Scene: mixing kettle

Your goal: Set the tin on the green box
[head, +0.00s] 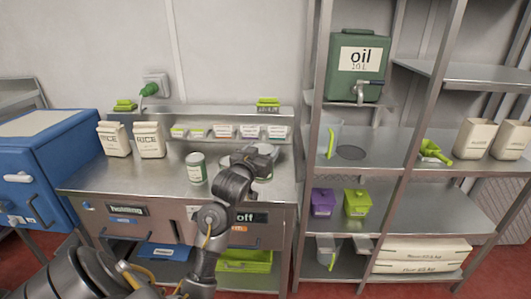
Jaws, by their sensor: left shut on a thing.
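My left gripper (257,159) is over the right part of the steel counter, shut on a pale round thing (264,177) that looks like a tin. The gripper and wrist hide most of it, and I cannot tell whether it touches the counter. A lidded green box (357,203) sits on a middle shelf of the rack at right, beside a purple one. My right gripper is not in view.
Two white bags (149,140) stand at the counter's left. Small labelled tubs (223,131) line its back ledge. A rack upright (308,170) stands between counter and shelves. The green oil tank (357,66) is above. A green crate (246,262) is below the counter.

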